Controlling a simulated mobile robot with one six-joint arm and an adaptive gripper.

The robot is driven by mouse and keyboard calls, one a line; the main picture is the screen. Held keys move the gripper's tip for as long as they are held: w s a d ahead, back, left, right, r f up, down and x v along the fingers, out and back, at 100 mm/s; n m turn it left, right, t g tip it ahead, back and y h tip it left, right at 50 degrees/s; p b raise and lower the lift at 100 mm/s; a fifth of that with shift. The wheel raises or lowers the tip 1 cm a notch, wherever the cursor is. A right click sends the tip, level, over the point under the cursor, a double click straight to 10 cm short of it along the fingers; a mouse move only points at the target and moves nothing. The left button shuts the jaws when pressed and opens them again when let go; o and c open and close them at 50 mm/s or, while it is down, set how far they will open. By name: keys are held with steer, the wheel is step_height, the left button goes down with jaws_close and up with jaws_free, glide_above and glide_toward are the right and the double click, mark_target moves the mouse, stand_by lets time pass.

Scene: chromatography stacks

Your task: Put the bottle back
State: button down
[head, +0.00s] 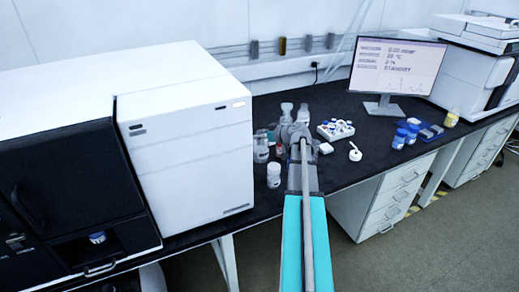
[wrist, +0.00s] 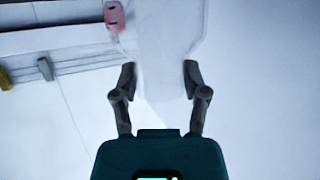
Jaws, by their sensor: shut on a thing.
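My gripper (head: 293,130) is over the black bench in the head view, seen from behind along my arm. In the wrist view my gripper (wrist: 159,76) has its two fingers on either side of a pale, see-through bottle (wrist: 165,35) and is shut on it. The bottle's far end runs out of the top of that view. In the head view clear bottle shapes (head: 303,113) show just beyond my gripper. My wrist partly hides that spot, so I cannot tell which of them is held.
A clear bottle (head: 261,147) and a white capped bottle (head: 273,176) stand left of my gripper, close to the big white instrument (head: 185,140). A white vial rack (head: 336,131) stands to the right.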

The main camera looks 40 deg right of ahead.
steer(key=shift+w+d+f+b, duration=0.2)
steer(key=shift+w+f+b, duration=0.15)
steer(key=shift+f, duration=0.1)
steer(key=shift+w+d+f+b, duration=0.15)
steer(key=shift+w+f+b, duration=0.1)
steer(key=shift+w+f, duration=0.15)
steer(key=shift+w+d+f+b, duration=0.2)
steer(key=shift+w+f+b, duration=0.1)
steer(key=shift+f+b, duration=0.3)
step_height(320, 180, down, 3)
steer(key=b, duration=0.2)
steer(key=shift+b, duration=0.4)
steer(key=shift+c, duration=0.6)
jaws_free()
steer(key=shift+r, duration=0.15)
